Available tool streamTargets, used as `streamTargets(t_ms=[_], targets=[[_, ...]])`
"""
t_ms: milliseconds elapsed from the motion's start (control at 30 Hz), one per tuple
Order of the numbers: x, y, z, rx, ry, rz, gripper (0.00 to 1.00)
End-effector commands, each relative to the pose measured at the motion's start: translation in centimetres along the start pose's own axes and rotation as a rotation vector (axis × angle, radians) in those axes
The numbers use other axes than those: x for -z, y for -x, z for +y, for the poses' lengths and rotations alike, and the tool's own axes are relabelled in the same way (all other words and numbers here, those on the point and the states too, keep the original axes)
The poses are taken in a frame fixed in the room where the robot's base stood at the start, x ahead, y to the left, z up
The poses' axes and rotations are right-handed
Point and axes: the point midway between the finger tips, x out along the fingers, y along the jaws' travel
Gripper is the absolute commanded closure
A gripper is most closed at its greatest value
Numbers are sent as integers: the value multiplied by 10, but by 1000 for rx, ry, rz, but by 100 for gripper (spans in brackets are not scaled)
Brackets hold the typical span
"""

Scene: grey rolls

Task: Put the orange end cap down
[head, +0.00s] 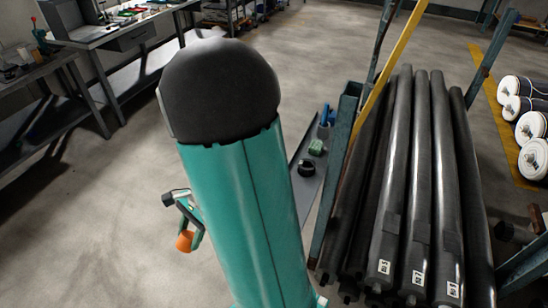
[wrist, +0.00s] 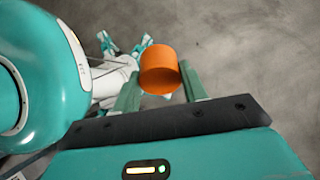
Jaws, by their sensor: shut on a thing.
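The orange end cap (wrist: 160,70) is a short orange cylinder held between the two green fingers of my gripper (wrist: 160,84) in the wrist view. My gripper is shut on it. In the head view the end cap (head: 185,241) shows small at the tip of my gripper (head: 190,232), to the left of my large teal arm link. Grey concrete floor lies behind it in both views. My arm hides part of the floor and the near end of a shelf in the head view.
A rack of long grey rolls (head: 410,190) with a yellow bar (head: 385,75) stands at the right. A narrow dark shelf (head: 306,190) beside it bears a black ring (head: 307,168) and a green item (head: 316,147). Workbenches (head: 120,35) stand at upper left. Open floor (head: 90,230) lies left.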

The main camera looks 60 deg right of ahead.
Motion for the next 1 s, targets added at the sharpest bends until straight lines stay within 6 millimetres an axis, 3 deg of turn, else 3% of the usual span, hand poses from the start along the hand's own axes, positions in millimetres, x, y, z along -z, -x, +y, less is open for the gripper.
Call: streamTargets(t_ms=[300,533,733,1000], targets=[[79,102,83,-64,226,464,72],[134,179,143,-50,310,717,72],[155,205,166,-49,333,795,72],[180,207,151,-57,333,801,72]])
